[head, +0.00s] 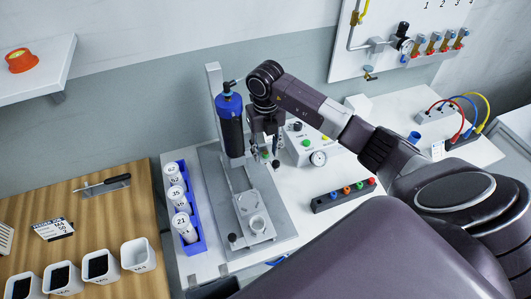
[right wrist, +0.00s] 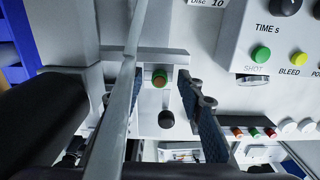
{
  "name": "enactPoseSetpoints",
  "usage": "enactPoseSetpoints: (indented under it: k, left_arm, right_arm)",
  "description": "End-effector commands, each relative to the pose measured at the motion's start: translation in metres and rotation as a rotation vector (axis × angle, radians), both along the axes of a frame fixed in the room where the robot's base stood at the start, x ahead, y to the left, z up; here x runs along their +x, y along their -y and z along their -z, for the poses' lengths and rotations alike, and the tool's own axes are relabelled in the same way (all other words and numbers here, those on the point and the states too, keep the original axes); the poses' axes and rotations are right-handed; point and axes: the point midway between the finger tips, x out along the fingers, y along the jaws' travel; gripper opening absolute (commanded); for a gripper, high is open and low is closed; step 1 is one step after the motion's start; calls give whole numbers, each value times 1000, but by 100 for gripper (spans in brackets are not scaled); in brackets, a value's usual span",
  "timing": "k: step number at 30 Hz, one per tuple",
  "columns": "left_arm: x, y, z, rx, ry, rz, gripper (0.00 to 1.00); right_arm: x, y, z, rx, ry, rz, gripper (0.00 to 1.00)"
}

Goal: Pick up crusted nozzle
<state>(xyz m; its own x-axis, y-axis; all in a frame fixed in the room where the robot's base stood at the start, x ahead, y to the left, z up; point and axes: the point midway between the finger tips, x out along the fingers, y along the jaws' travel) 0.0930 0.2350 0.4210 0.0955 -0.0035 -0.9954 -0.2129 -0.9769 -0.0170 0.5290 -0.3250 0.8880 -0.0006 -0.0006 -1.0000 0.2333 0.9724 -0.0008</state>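In the right wrist view a small green cylinder with an orange-brown top (right wrist: 160,77) stands in a grey bracket. It may be the crusted nozzle, but I cannot make out a crust. A black knob (right wrist: 166,118) sits just below it in that view. My right gripper (head: 265,148) points down beside the blue-topped dispenser (head: 230,122) in the head view. In the right wrist view its blue-padded fingers (right wrist: 160,120) are apart, with the green cylinder visible between them and nothing gripped. A grey bar partly hides the left finger. My left gripper is out of view.
The grey dispenser base (head: 285,217) lies below my right gripper. A control box (head: 307,146) with a gauge stands right of it, and a block with coloured caps (head: 344,195) in front. A blue rack (head: 198,238) holds numbered white containers at left. White cups stand on the wooden table (head: 105,220).

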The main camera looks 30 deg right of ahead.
Motion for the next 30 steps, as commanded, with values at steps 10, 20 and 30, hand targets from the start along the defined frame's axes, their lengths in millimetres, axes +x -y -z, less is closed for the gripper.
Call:
enactPoseSetpoints:
  k: [10, 20, 30]
  left_arm:
    - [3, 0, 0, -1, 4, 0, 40]
    - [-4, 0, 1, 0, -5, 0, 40]
    - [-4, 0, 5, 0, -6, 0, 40]
  right_arm:
    - [0, 0, 0, 0, 0, 0, 14]
    - [0, 0, 0, 0, 0, 0, 6]
    - [2, 0, -15, 1, 4, 0, 6]
